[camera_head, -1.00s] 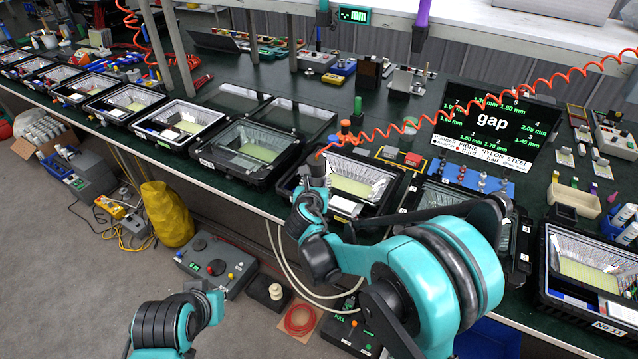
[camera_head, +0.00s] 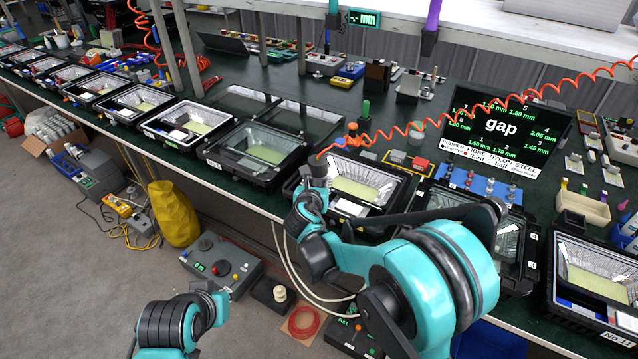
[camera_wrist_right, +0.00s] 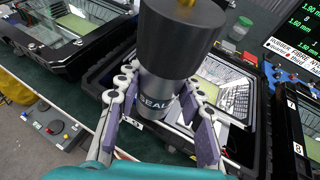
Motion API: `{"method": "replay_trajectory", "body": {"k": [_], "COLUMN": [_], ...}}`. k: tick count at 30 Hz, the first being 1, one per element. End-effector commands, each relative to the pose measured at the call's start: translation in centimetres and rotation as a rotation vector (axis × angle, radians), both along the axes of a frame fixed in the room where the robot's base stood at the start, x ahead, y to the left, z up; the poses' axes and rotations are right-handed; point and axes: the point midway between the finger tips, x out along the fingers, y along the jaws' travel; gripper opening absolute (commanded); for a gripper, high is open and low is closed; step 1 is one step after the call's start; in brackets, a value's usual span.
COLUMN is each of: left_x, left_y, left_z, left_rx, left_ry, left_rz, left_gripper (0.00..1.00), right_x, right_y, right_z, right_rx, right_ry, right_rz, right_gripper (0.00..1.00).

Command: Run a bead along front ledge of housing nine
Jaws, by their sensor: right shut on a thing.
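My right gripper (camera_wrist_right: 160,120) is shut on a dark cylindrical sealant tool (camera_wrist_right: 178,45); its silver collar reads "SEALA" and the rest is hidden. In the head view the tool (camera_head: 316,168) stands roughly upright in my right gripper (camera_head: 312,190), joined to an orange coiled hose. It is over the left part of an open black housing (camera_head: 398,190) with a shiny reflector and yellowish panel. This housing also shows in the wrist view (camera_wrist_right: 250,135). My left gripper is out of view.
A housing marked 8 (camera_wrist_right: 75,62) stands to the left, and another housing (camera_head: 522,240) to the right, partly behind my arm. A housing marked No 11 (camera_head: 560,300) is at far right. A gap screen (camera_head: 510,125) stands behind. The orange hose (camera_head: 455,112) crosses above the bench.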

Motion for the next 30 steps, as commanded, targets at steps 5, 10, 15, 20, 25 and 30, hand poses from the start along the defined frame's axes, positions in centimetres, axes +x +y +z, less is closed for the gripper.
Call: {"method": "replay_trajectory", "body": {"k": [5,10,15,20,25,30], "left_x": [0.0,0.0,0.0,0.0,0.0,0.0], "left_y": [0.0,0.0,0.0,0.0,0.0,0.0], "left_z": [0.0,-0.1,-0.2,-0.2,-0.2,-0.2], "left_rx": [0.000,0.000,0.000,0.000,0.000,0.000], "left_ry": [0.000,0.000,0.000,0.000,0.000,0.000], "left_rz": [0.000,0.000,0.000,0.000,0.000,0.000], "left_gripper": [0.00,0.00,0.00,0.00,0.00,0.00], "right_x": [0.1,0.4,0.8,1.1,1.1,1.1], "right_y": [0.1,0.6,1.2,1.7,1.7,1.8], "right_z": [0.0,0.0,-0.1,-0.2,-0.2,-0.2], "right_rx": [-0.001,-0.001,0.000,0.001,0.002,0.002], "right_ry": [-0.001,-0.001,-0.001,0.000,0.000,0.001], "right_rz": [0.000,0.000,0.001,0.001,0.000,0.000], "right_gripper": [0.03,0.03,0.03,0.03,0.03,0.03]}}
